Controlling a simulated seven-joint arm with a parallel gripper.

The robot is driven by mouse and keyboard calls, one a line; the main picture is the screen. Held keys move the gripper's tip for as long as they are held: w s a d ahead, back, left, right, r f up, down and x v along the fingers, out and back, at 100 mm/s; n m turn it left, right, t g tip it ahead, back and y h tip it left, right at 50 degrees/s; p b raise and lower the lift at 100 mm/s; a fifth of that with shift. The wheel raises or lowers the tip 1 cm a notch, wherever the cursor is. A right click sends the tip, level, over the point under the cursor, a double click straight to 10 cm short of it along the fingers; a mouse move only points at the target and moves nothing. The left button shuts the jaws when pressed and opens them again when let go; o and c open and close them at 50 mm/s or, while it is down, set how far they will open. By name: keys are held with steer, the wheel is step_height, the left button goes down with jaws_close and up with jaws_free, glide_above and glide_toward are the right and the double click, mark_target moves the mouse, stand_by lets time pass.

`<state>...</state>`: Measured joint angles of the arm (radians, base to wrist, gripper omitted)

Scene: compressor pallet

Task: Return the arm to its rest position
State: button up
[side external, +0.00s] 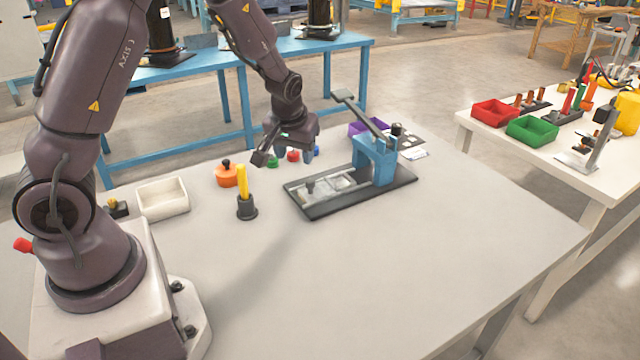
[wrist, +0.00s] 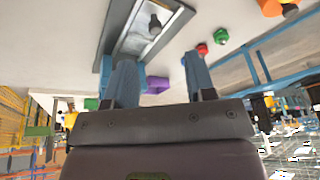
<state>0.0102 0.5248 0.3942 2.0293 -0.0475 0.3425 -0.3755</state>
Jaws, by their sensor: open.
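My gripper (side external: 294,152) hangs over the back part of the grey table, behind and left of the blue press fixture (side external: 374,160). In the wrist view, my gripper (wrist: 158,60) has its two blue-grey fingers well apart, with nothing held between them. The wrist picture looks upside down, with the table along its top. The fixture stands on a dark base plate (side external: 333,207) with a pale tray area, and its long lever arm slants up to the left. Part of the fixture also shows in the wrist view (wrist: 130,28).
A white bin (side external: 162,199), an orange knobbed piece (side external: 227,175) and a yellow-handled tool in a dark holder (side external: 246,207) stand left. Small green, red and blue pieces and a purple bin (side external: 356,128) lie near my gripper. The table's front right is clear.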

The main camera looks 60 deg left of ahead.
steer(key=s+d+r+m+t+h, duration=0.3)
steer(key=s+d+r+m, duration=0.5)
steer(key=s+d+r, duration=0.7)
steer(key=v, duration=0.6)
steer(key=shift+s+d+f, duration=0.15)
steer(key=shift+s+d, duration=0.15)
steer(key=shift+d, duration=0.1)
stand_by(0.5)
